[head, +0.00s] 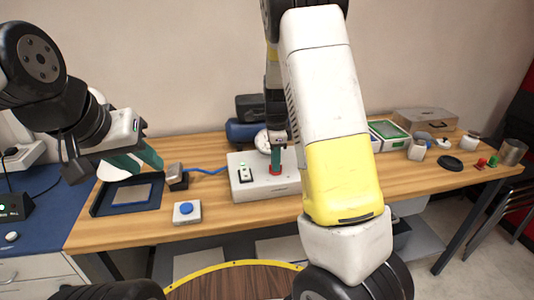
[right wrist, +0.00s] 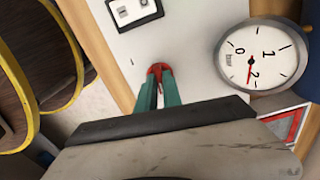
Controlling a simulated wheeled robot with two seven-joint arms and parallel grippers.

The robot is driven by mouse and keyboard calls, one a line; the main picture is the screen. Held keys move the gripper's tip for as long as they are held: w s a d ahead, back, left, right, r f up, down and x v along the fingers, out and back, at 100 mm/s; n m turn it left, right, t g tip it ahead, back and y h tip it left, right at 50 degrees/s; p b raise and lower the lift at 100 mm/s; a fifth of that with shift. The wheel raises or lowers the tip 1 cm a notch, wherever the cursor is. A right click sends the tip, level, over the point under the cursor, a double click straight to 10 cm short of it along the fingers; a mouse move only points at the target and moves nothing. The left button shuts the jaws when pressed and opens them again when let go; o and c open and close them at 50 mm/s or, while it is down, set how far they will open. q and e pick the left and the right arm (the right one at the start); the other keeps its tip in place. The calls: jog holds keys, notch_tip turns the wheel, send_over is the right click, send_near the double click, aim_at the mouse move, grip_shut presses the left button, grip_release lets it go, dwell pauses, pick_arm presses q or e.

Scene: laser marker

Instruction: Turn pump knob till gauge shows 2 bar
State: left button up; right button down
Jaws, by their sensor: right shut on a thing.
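The pump is a white box (head: 287,186) on the wooden table, with a red knob (head: 275,170) on top; the knob also shows in the right wrist view (right wrist: 160,69). My right gripper (head: 276,158) points down and is shut on the knob with its green fingers. The round white gauge (head: 262,140) is partly hidden behind my right arm in the head view. In the right wrist view the gauge (right wrist: 272,48) shows 0, 1 and 2, and its red needle lies beside the 2. My left gripper (head: 143,160) looks open and empty at the left.
A rocker switch (head: 245,174) is on the pump box. A blue-button box (head: 187,212) stands at the front edge and a dark tray (head: 97,207) lies left of it. Green-topped boxes (head: 388,130) and small jars stand at the right. My right arm hides the table's middle.

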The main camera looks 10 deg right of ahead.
jog(key=shift+w, duration=0.1)
dwell(0.3)
jog(key=c, duration=1.5)
grip_release()
notch_tip(320, 180, up, 7)
jog(key=shift+f, duration=0.1)
jog(key=shift+r, duration=0.55)
